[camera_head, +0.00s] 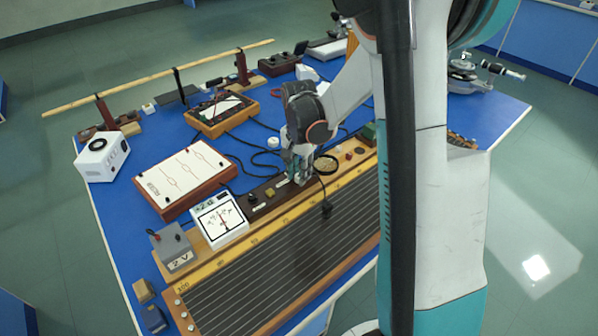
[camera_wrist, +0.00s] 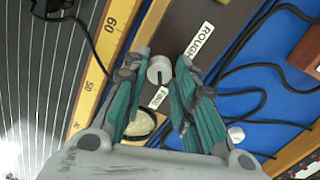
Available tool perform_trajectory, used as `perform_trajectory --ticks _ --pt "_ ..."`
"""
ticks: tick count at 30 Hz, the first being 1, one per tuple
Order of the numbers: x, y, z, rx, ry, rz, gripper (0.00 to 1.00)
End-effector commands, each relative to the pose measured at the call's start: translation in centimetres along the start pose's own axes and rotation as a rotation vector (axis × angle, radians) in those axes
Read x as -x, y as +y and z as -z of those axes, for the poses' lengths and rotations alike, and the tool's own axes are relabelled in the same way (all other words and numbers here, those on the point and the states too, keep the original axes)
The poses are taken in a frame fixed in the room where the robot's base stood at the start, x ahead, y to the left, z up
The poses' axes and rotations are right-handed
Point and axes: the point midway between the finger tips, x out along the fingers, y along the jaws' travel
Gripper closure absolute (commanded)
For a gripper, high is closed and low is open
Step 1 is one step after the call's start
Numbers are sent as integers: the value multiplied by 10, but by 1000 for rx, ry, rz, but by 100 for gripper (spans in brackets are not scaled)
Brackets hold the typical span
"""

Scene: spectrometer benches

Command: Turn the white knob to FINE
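The white knob (camera_wrist: 160,70) sits on a dark brown panel (camera_wrist: 222,14), with a dark mark on its face toward the bottom of the picture. The ROUGH label (camera_wrist: 198,40) is to its upper right, and the FINE label (camera_wrist: 158,97) is just below it. My gripper (camera_wrist: 162,64) is open, with one teal finger on each side of the knob. A small gap seems to show on both sides; I cannot tell whether either finger touches. In the head view my gripper (camera_head: 299,174) is low over the dark panel and hides the knob.
A long board with stretched wires (camera_head: 290,268) and a yellow scale (camera_wrist: 103,70) lies beside the panel. A white meter (camera_head: 218,219) and a grey box (camera_head: 172,249) stand to the left. Black cables (camera_wrist: 262,66) run over the blue table near my right finger.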

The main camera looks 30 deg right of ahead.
Motion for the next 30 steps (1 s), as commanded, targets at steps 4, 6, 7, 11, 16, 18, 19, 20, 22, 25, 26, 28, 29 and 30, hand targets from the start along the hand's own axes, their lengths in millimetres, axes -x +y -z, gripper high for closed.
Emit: perform_trajectory --ticks 4,6,7,11,16,18,19,20,22,25,26,28,29,30 --pt "0 0 0 0 -1 -1 57" --pt "0 0 0 0 -1 -1 57" --pt "0 0 0 0 -1 -1 57" --pt "0 1 0 1 -1 -1 57" --pt "13 0 0 1 -2 -1 57" --pt "24 1 -1 1 -2 -1 57" --pt "30 1 -1 1 -2 -1 57" --pt "36 1 -1 1 -1 -1 57" --pt "50 1 0 1 -1 -1 57" --pt "71 1 -1 1 -1 -1 57" --pt "77 1 0 0 -1 -1 57" --pt "90 1 0 0 -1 -1 57" --pt "94 1 -1 0 -1 -1 57" --pt "100 0 0 0 -1 -1 57"
